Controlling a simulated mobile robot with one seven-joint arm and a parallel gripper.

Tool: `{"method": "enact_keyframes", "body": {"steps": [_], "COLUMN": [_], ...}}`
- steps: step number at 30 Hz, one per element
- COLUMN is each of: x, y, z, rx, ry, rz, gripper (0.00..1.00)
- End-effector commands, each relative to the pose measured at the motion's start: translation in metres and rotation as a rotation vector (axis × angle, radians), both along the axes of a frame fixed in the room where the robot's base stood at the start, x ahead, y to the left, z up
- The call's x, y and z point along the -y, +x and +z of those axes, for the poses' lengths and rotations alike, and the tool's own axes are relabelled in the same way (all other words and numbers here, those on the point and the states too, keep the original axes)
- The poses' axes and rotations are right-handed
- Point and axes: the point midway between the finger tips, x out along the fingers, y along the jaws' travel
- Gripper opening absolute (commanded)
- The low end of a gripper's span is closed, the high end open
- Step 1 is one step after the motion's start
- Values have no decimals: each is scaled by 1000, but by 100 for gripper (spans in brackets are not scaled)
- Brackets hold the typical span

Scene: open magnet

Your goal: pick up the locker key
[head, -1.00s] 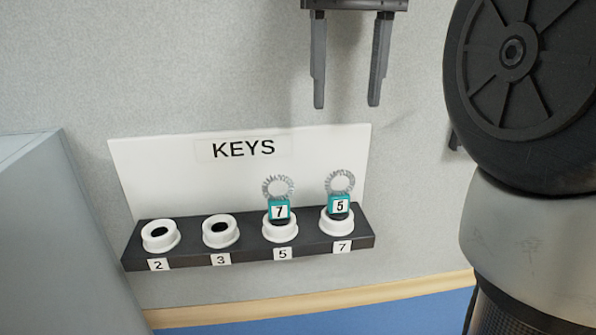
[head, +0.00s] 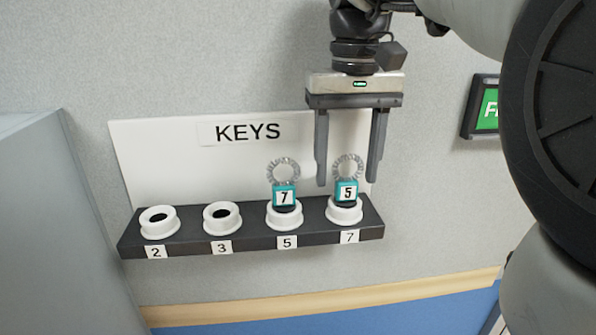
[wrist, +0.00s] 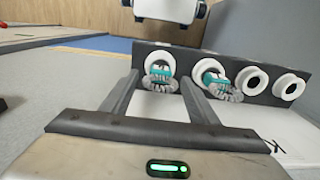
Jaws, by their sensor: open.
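Two teal key tags with coiled rings sit in white cups on a dark key rack (head: 190,240). The tag marked 7 (head: 284,196) is in the cup labelled 5, and the tag marked 5 (head: 347,192) is in the cup labelled 7. My gripper (head: 348,184) is open, its fingers on either side of the tag 5's ring in the head view. In the wrist view, the tag 5 (wrist: 160,71) shows between and beyond my fingertips, and the tag 7 (wrist: 214,78) is just right of the right finger. Contact cannot be told.
The cups labelled 2 (head: 159,221) and 3 (head: 222,217) are empty. A white KEYS board (head: 160,160) stands behind the rack against the wall. A grey cabinet side (head: 60,220) is at the left. A green sign (head: 486,108) is on the wall at the right.

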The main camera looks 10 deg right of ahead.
Motion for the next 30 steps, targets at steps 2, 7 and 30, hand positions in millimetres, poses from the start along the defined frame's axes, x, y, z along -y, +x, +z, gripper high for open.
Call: {"method": "enact_keyframes", "body": {"steps": [2, 7, 30], "x": [0, 0, 0], "y": [-1, 0, 1], "z": [-8, -9, 22], "rx": [-1, 1, 3], "ry": [0, 0, -1], "rz": [0, 0, 1], "gripper": [54, 54, 19]}}
